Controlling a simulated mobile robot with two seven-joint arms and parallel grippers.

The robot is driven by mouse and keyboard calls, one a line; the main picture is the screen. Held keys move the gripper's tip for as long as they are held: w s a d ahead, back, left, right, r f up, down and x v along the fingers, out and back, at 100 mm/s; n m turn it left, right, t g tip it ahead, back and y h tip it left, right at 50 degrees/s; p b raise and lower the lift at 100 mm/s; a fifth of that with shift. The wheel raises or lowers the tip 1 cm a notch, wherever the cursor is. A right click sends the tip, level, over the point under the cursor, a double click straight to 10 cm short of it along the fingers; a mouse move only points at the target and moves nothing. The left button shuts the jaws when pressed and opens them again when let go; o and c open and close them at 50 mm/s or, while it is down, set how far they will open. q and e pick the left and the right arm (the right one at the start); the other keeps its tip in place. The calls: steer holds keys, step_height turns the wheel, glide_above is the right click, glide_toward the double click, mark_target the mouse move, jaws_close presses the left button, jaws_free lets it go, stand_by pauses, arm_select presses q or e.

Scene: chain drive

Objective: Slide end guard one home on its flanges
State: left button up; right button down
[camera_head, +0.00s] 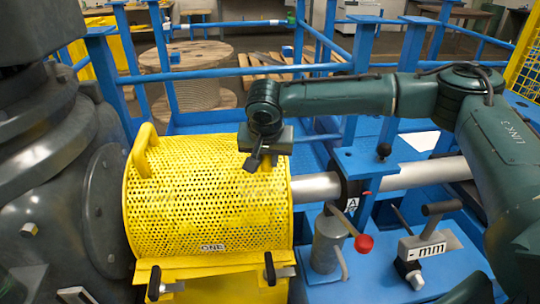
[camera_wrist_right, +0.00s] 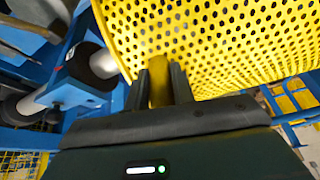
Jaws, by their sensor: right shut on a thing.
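End guard one (camera_head: 205,205) is a yellow perforated half-round cover labelled ONE, between the dark housing and the bare shaft. Its left handle (camera_head: 142,150) stands free. My right gripper (camera_head: 256,158) is at its upper right end. In the right wrist view, my right gripper's fingers (camera_wrist_right: 160,88) are shut on a yellow handle (camera_wrist_right: 158,82) of the guard (camera_wrist_right: 215,40). A yellow flange (camera_head: 215,263) runs below the guard's front edge; I cannot tell whether they touch all along. My left gripper is not in view.
A dark round housing (camera_head: 100,200) stands close at the left. Two black-handled clamps (camera_head: 154,283) (camera_head: 269,268) sit at the front flange. The steel shaft (camera_head: 318,187) runs right through a blue support (camera_head: 365,160). A grey can (camera_head: 327,243) and red-knobbed lever (camera_head: 363,243) stand right.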

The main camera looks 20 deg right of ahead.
steer(key=shift+a, duration=0.45)
steer(key=c, duration=1.1)
jaws_free()
steer(key=shift+d, duration=0.1)
